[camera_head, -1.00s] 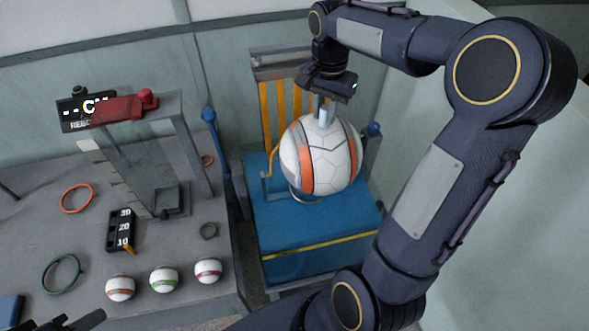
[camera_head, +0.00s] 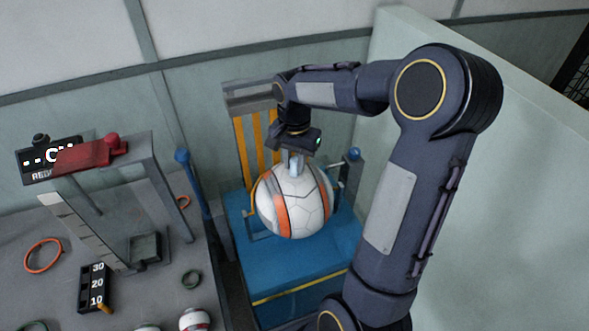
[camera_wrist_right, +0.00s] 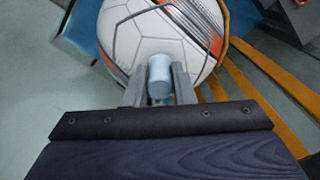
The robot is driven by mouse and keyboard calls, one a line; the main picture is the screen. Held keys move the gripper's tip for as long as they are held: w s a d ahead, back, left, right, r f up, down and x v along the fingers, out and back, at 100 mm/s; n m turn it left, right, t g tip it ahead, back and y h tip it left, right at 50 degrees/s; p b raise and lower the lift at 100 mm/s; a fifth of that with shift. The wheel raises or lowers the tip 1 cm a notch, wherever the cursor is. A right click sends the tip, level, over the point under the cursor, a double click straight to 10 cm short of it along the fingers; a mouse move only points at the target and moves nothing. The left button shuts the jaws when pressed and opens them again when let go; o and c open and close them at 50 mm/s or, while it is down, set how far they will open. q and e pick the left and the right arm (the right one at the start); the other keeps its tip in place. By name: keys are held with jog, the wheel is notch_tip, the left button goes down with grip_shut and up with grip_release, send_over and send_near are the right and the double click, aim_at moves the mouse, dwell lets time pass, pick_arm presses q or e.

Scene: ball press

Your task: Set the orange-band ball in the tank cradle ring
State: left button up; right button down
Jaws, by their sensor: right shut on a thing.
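The large white ball with orange bands (camera_head: 312,205) is over the blue stand (camera_head: 300,259) in the head view. My right gripper (camera_head: 294,165) is above the ball, pointing down, shut on a light grey peg on its top. In the right wrist view, the fingers (camera_wrist_right: 159,85) close on this peg, and the ball (camera_wrist_right: 150,40) fills the area beyond. The cradle ring is mostly hidden by the ball, so I cannot tell whether the ball touches it. My left gripper is out of view.
A grey table (camera_head: 120,310) stands at left with a press frame (camera_head: 160,190), a number block (camera_head: 93,288), an orange ring (camera_head: 43,239) and a small ball (camera_head: 194,320). Blue-topped posts (camera_head: 183,157) and a yellow-striped back panel (camera_head: 240,150) border the stand. A pale wall is at right.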

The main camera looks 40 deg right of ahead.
jog(key=shift+f, duration=0.3)
jog(key=shift+f, duration=0.2)
jog(key=c, duration=1.2)
grip_release()
jog(key=shift+c, duration=0.2)
jog(key=shift+r, duration=0.1)
